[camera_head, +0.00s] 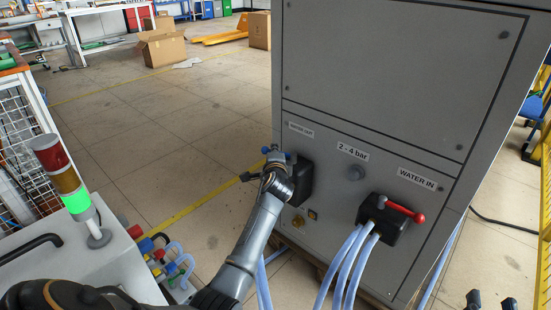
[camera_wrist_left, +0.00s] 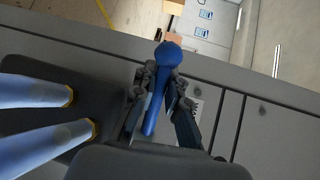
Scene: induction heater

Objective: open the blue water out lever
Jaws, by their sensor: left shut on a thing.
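The blue water out lever (camera_wrist_left: 151,115) shows in the left wrist view as a blue bar with a round blue end, between the fingers of my left gripper (camera_wrist_left: 155,90). In the head view my left gripper (camera_head: 262,165) is at the dark water out block (camera_head: 304,181) on the grey cabinet, and only small bits of blue show there. The left gripper is shut on the lever. My right gripper (camera_head: 491,302) shows only as two dark fingertips, apart and empty, at the bottom right edge of the head view.
The grey cabinet (camera_head: 390,80) also carries the water in block (camera_head: 384,222) with a red lever (camera_head: 405,209) and several pale hoses (camera_head: 347,262). A signal tower (camera_head: 73,190) stands on the left machine. Open floor (camera_head: 150,120) lies behind.

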